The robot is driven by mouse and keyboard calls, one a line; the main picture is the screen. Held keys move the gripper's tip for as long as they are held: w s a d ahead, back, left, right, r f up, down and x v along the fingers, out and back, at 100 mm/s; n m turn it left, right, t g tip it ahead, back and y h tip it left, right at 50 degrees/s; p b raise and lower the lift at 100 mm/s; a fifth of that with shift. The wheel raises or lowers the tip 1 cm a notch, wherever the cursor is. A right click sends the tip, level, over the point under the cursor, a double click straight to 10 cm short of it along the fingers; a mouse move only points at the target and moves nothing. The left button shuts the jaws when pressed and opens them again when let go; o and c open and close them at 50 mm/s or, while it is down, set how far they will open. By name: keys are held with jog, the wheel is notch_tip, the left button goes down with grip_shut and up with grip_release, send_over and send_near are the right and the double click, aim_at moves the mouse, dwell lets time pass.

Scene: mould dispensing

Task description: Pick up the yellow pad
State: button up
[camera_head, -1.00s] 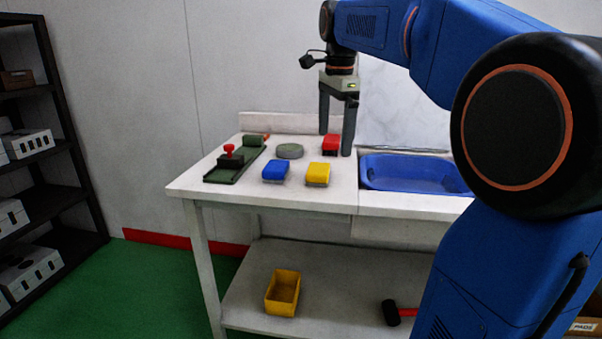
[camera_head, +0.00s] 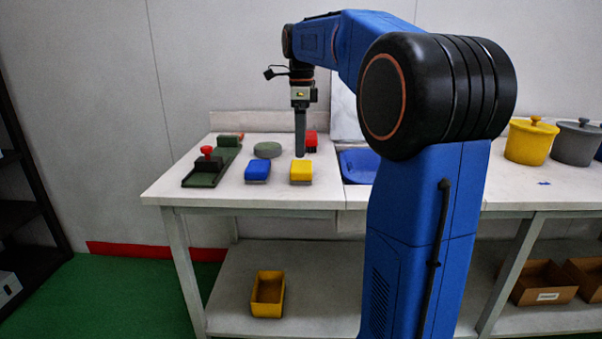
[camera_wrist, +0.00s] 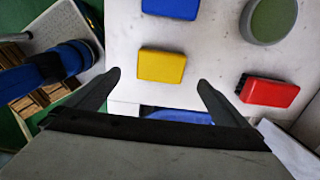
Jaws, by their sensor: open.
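The yellow pad (camera_head: 301,171) lies on the white table, with a dark layer under its yellow top. In the wrist view the yellow pad (camera_wrist: 162,66) lies ahead of and between my open fingers, apart from both. My gripper (camera_head: 300,155) points down above the table, just behind the pad in the head view, with one finger hiding the other. In the wrist view my gripper (camera_wrist: 160,78) is open and empty.
A blue pad (camera_head: 257,171) lies left of the yellow one, and a red pad (camera_head: 311,138) lies behind it. A blue basin (camera_head: 356,165) is to the right.

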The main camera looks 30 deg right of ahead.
aim_at(301, 165)
jog(key=shift+d+f, duration=0.1)
jog(key=shift+f, duration=4.45)
jog(key=c, duration=1.2)
